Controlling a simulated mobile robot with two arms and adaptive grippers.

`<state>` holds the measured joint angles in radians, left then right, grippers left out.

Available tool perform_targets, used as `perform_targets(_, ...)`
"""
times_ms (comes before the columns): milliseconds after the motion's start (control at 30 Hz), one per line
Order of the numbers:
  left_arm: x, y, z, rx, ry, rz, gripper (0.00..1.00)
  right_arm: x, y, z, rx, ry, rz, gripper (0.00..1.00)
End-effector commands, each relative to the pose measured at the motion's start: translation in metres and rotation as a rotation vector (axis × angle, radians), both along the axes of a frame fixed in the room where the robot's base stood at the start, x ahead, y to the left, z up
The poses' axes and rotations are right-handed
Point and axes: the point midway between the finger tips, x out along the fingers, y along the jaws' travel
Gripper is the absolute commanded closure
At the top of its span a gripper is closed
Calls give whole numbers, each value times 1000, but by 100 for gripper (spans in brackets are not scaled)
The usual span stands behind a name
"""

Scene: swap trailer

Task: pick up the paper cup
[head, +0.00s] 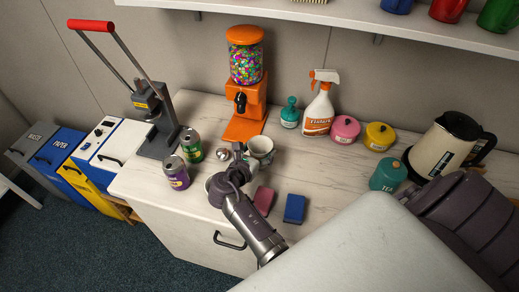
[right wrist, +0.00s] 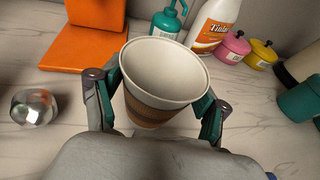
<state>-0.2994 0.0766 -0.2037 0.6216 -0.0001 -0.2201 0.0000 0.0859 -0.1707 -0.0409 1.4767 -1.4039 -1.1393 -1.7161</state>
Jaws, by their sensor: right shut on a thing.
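The paper cup (head: 261,146) is white with a brown band. It stands out at the middle of the counter, just in front of the orange candy dispenser. In the right wrist view the cup (right wrist: 160,78) shows its open, empty top, with its rim towards the camera. My right gripper (head: 250,153) is shut on the cup, and in the wrist view its fingers (right wrist: 160,100) press on opposite sides. Whether the cup's base touches the counter cannot be told. My left gripper is not in view.
Two cans, one green (head: 191,145) and one purple (head: 176,172), and a shiny ball (right wrist: 34,107) are left of the gripper. A pink sponge (head: 264,200) and blue sponge (head: 294,209) lie right. The orange dispenser (head: 245,85) and spray bottle (head: 319,105) stand behind.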

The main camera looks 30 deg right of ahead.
Motion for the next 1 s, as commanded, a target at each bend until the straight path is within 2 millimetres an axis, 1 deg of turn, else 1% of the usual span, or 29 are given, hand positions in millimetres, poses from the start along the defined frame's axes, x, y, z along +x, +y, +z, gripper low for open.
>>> perform_targets(33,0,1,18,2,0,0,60,0,0,18,-1,0,0,41)
perform_targets(100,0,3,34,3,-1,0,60,1,0,31,-2,-1,1,41)
perform_targets(133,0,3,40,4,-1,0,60,0,-1,36,-2,0,0,41)
perform_targets(267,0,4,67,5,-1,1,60,-17,-19,47,-5,2,0,41)
perform_targets(367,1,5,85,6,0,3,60,-32,-36,60,-3,0,-1,41)
perform_targets(400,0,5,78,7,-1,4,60,-38,-42,57,-3,-3,-1,41)
perform_targets(433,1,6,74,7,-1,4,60,-42,-46,58,-2,-4,-2,41)
perform_targets(600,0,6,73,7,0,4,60,-61,-68,75,-3,-4,-1,41)
perform_targets(700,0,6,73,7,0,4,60,-69,-77,83,-2,-3,-1,41)
perform_targets(833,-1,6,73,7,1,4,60,-76,-84,89,-1,-2,1,41)
perform_targets(1000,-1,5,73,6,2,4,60,-78,-87,91,-2,-3,0,41)
